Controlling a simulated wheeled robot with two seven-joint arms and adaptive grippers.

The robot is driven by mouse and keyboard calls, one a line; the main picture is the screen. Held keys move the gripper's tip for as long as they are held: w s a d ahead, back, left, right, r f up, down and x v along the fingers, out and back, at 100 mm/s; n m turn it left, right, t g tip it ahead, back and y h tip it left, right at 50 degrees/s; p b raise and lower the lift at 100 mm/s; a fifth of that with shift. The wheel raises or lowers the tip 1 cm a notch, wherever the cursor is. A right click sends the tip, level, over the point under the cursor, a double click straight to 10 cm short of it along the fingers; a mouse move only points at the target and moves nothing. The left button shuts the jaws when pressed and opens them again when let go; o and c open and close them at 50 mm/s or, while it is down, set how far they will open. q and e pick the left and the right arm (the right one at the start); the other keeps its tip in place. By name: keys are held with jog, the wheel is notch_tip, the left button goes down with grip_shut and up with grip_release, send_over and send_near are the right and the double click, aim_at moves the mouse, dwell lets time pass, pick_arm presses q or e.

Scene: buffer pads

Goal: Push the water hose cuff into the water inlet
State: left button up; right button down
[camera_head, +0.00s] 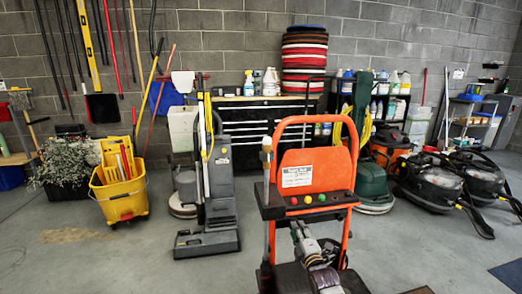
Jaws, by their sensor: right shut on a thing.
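The orange machine (330,172) stands upright in front of me, with a white label and several coloured buttons on a dark ledge. My right gripper (300,232) is low at its front, just below the dark ledge, at the end of my grey arm. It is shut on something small. That thing is mostly hidden by the fingers, and I cannot tell whether it is the water hose cuff. I cannot make out the water inlet, or whether the held thing touches the machine. My left gripper is not in view.
A pole with a wooden top (267,150) stands along the machine's left side. A grey floor machine (219,205) and a yellow mop bucket (122,195) are further left. Black vacuums (435,180) stand at right. A black drawer cabinet (250,125) is behind. Floor at left front is clear.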

jog(key=shift+s+d+p, duration=0.2)
jog(key=shift+s+p, duration=0.55)
jog(key=shift+s, duration=0.1)
jog(key=shift+s+d+p, duration=0.1)
jog(key=shift+s+p, duration=0.2)
jog(key=shift+s+d+p, duration=0.15)
jog(key=shift+s+p, duration=0.55)
jog(key=shift+s, duration=0.1)
jog(key=shift+s+d+p, duration=0.1)
jog(key=shift+s+p, duration=0.55)
jog(key=shift+s, duration=0.1)
jog(key=shift+s, duration=0.15)
dwell(0.3)
